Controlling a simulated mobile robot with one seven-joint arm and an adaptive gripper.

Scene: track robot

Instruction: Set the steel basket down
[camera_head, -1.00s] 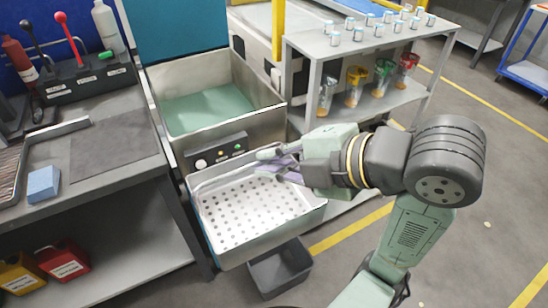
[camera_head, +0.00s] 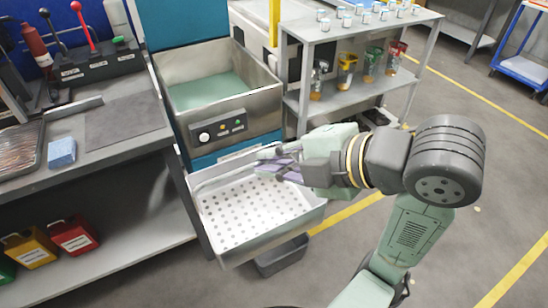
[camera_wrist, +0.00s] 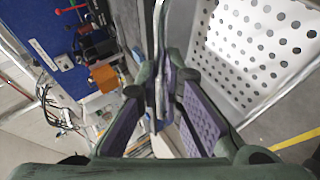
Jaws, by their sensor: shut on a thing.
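The steel basket (camera_head: 248,212) is a shallow box with a perforated pale floor, in front of the wash tank in the head view. My gripper (camera_head: 272,158) is at its far rim, shut on that rim or its handle. In the wrist view the basket (camera_wrist: 262,45) fills the upper right, and the fingers (camera_wrist: 165,100) close on a thin metal edge. The basket hangs in the air, roughly level, over the floor and a dark bin. The exact grip point is partly hidden by the fingers.
A wash tank (camera_head: 215,97) with greenish liquid stands behind the basket. A workbench (camera_head: 105,158) with a grey mat and a blue sponge (camera_head: 62,152) is at left. A dark bin (camera_head: 281,258) is on the floor below. A shelf (camera_head: 300,103) with cups stands at right.

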